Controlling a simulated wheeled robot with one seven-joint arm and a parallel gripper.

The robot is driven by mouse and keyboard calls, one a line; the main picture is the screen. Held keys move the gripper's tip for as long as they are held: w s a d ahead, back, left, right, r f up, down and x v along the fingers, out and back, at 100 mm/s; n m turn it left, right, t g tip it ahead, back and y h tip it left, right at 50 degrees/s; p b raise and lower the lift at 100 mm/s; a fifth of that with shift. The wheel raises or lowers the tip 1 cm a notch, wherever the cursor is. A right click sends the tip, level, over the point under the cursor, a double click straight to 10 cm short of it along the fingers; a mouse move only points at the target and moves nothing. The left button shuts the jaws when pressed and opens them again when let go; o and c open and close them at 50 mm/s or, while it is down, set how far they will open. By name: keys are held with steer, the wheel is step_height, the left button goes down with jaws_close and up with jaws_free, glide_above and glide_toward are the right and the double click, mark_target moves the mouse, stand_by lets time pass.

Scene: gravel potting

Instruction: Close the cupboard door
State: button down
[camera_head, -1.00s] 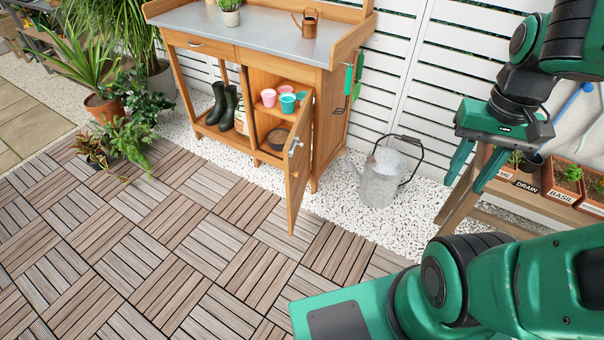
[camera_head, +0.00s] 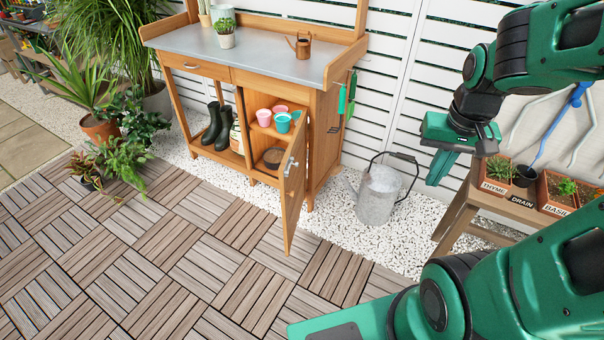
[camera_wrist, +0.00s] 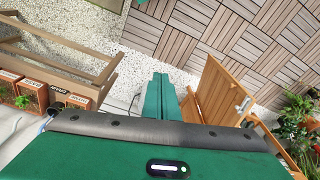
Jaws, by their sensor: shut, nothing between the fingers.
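The wooden cupboard door (camera_head: 294,185) stands wide open at the front of the potting bench, swung outward, with a metal handle (camera_head: 289,167) on it. The open compartment shows pink and teal pots (camera_head: 283,122) on a shelf and a brown bowl (camera_head: 273,158) below. My gripper (camera_head: 437,168) is shut and empty, in the air to the right of the bench and apart from the door. In the wrist view the shut fingers (camera_wrist: 159,98) point toward the gravel, with the door (camera_wrist: 218,92) to their right.
A galvanised watering can (camera_head: 379,194) stands on the gravel between the door and my gripper. A wooden stand with labelled planters (camera_head: 497,170) is at the right. Black boots (camera_head: 212,124) are in the bench's left side. The decking (camera_head: 170,250) in front is clear.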

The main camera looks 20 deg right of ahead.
steer(key=w+a+f+t+y, duration=0.1)
steer(key=w+a+f, duration=0.6)
steer(key=w, duration=0.3)
steer(key=w+a+f+t+y, duration=0.1)
steer(key=w+a+f+t, duration=0.1)
steer(key=w+a+f, duration=0.5)
steer(key=w+a+f+t, duration=0.2)
steer(key=w+a+f, duration=0.5)
steer(key=w, duration=0.6)
steer(key=shift+w+y, duration=0.35)
steer(key=shift+y, duration=0.05)
